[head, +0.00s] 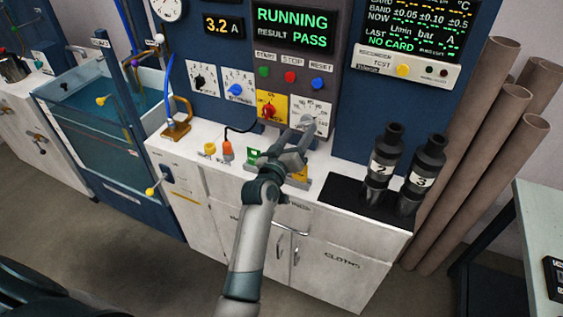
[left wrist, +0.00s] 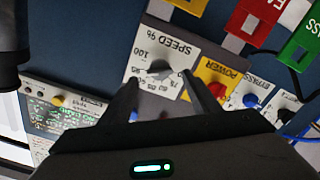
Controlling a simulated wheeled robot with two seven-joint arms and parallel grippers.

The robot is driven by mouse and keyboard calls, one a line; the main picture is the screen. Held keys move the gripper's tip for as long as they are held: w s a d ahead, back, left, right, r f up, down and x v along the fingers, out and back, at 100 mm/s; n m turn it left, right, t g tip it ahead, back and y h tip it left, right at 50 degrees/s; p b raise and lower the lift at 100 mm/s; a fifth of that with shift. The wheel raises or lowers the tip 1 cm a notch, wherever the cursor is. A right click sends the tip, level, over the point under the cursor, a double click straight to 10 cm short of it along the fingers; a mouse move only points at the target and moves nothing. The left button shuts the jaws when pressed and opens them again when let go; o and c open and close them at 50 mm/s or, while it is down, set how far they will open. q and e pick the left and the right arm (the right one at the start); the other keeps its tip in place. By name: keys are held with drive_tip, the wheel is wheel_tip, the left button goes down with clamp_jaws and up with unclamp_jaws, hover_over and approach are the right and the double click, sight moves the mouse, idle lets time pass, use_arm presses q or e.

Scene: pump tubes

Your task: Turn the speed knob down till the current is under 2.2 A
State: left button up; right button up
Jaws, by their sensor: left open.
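My left gripper (head: 304,134) is open in front of the knob. In the left wrist view its fingertips (left wrist: 161,80) lie one on each side of the knob; I cannot tell whether they touch it. The current display (head: 223,26) reads 3.2 A. The exact knob pointer setting is hard to read. My right gripper is out of view.
The yellow plate with the red power switch (head: 269,110) is close left of the speed dial. Start, stop and reset buttons (head: 291,76) are above. Two black cylinders (head: 384,158) marked 2 and 3 stand to the right on the white counter (head: 329,186).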

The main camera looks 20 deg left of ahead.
use_arm(q)
drive_tip(key=s+b, duration=0.2)
drive_tip(key=s, duration=0.9)
drive_tip(key=shift+s+a+b, duration=0.2)
drive_tip(key=shift+s+b, duration=0.1)
drive_tip(key=shift+s, duration=0.1)
drive_tip(key=shift+f, duration=0.1)
drive_tip(key=s+d+f+m+g+h, duration=0.1)
drive_tip(key=s+d+f+m+g, duration=0.15)
drive_tip(key=s+f+g, duration=0.45)
drive_tip(key=s+a+f+m+g, duration=0.1)
drive_tip(key=s+f+m+g, duration=0.1)
drive_tip(key=s+f, duration=0.55)
drive_tip(key=s+f+m+g+y, duration=0.1)
drive_tip(key=s+f+g, duration=0.25)
drive_tip(key=s, duration=0.75)
drive_tip(key=s+a+f+m+g, duration=0.1)
drive_tip(key=s+f+m+g, duration=0.1)
drive_tip(key=s+f, duration=0.6)
drive_tip(key=s+f+g, duration=0.1)
drive_tip(key=s+f, duration=0.2)
drive_tip(key=f, duration=2.4)
drive_tip(key=s+a+f+g+b, duration=0.1)
drive_tip(key=s+a+f, duration=0.2)
drive_tip(key=s+f, duration=1.5)
drive_tip(key=shift+f+y+b, duration=0.2)
drive_tip(key=shift+y+b, duration=0.1)
drive_tip(key=shift+b, duration=0.05)
